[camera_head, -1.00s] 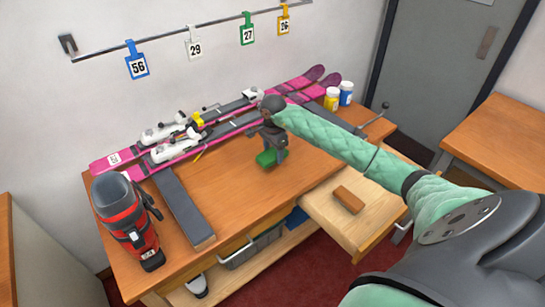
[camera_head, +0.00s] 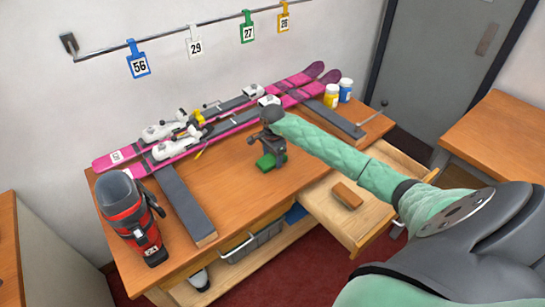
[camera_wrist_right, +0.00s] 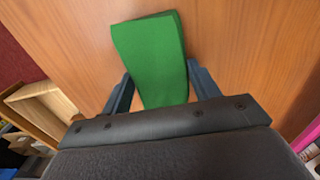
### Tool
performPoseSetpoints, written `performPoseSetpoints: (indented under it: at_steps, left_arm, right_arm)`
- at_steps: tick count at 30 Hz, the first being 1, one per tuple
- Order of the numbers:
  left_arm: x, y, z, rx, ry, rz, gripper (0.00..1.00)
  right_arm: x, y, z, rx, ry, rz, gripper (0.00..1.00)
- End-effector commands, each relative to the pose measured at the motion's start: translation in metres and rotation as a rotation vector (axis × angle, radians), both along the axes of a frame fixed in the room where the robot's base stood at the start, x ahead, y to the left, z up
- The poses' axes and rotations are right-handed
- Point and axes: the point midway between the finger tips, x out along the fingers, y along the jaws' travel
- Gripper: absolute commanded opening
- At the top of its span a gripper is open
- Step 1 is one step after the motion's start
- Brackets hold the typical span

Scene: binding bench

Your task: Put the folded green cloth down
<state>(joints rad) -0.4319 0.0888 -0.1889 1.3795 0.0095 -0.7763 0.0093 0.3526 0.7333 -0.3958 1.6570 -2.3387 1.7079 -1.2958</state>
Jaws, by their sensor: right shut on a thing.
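The folded green cloth (camera_head: 266,163) is at the middle of the wooden bench, under my right gripper (camera_head: 272,158). In the right wrist view the green cloth (camera_wrist_right: 150,55) shows between the two dark fingers of my right gripper (camera_wrist_right: 158,92), over bare wood. The right gripper is shut on the cloth and points down. The cloth is at or very near the bench top; I cannot tell if it touches. My left gripper is not in view.
Pink skis (camera_head: 165,148) with bindings lie along the back of the bench (camera_head: 235,185). A red and black boot (camera_head: 130,215) stands at the left, beside a dark bar (camera_head: 185,203). An open drawer (camera_head: 335,215) holds a brown block (camera_head: 347,194). Yellow and blue-white jars (camera_head: 338,93) stand at the back right.

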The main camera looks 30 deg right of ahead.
Motion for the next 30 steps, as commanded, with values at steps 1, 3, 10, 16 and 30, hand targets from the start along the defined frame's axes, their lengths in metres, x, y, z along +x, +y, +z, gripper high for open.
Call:
performPoseSetpoints:
  at_steps: [1, 3, 10, 16, 30]
  left_arm:
    - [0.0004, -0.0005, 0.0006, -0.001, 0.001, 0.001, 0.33]
    - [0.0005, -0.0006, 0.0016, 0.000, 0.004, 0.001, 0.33]
    - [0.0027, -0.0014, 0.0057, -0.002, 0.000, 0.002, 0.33]
    - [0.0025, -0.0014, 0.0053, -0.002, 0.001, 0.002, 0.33]
    - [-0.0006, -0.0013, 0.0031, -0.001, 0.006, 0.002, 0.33]
  right_arm:
    - [0.0000, -0.0001, -0.0010, 0.000, 0.000, 0.000, 0.41]
    - [0.0001, -0.0001, -0.0016, 0.000, 0.000, 0.000, 0.41]
    - [0.0000, 0.0000, -0.0015, 0.000, 0.000, 0.000, 0.83]
    - [0.0000, 0.0000, -0.0015, 0.000, 0.000, 0.000, 0.83]
    - [0.0000, 0.0000, -0.0015, 0.000, 0.000, 0.000, 0.83]
